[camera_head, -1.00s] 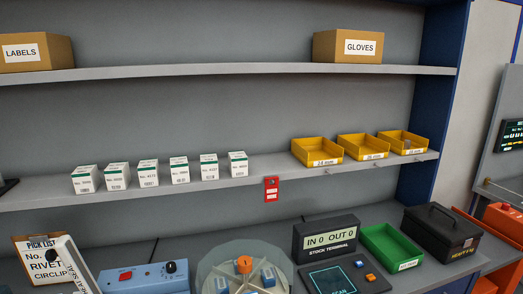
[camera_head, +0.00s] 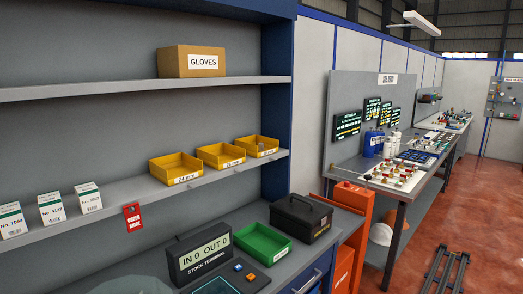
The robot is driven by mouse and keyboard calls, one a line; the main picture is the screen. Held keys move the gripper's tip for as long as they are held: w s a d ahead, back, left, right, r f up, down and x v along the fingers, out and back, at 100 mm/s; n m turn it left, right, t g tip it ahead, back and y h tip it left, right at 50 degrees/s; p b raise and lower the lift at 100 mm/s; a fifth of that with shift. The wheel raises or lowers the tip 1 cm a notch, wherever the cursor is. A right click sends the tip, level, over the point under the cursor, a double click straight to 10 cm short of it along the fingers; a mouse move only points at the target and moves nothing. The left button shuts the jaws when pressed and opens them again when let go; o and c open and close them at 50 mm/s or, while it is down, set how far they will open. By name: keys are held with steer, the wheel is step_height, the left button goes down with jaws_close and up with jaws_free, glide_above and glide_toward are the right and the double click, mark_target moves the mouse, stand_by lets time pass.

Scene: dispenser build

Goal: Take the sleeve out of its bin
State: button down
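Three yellow bins stand in a row on the lower shelf, each with a white label on its front: the left bin (camera_head: 168,172), the middle bin (camera_head: 213,160) and the right bin (camera_head: 248,152). The left label seems to read 24 mm; the other two are too small to read surely. A small grey object (camera_head: 262,148), possibly the sleeve, shows inside the right bin. The left and middle bins show no contents from here, though their front walls hide part of the floors. My gripper is not in view.
White numbered boxes (camera_head: 51,209) and a red tag (camera_head: 133,217) are left of the bins. Below are a stock terminal (camera_head: 203,258), a green tray (camera_head: 264,244) and a black case (camera_head: 301,218). A blue upright (camera_head: 279,100) borders the shelf; open floor lies right.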

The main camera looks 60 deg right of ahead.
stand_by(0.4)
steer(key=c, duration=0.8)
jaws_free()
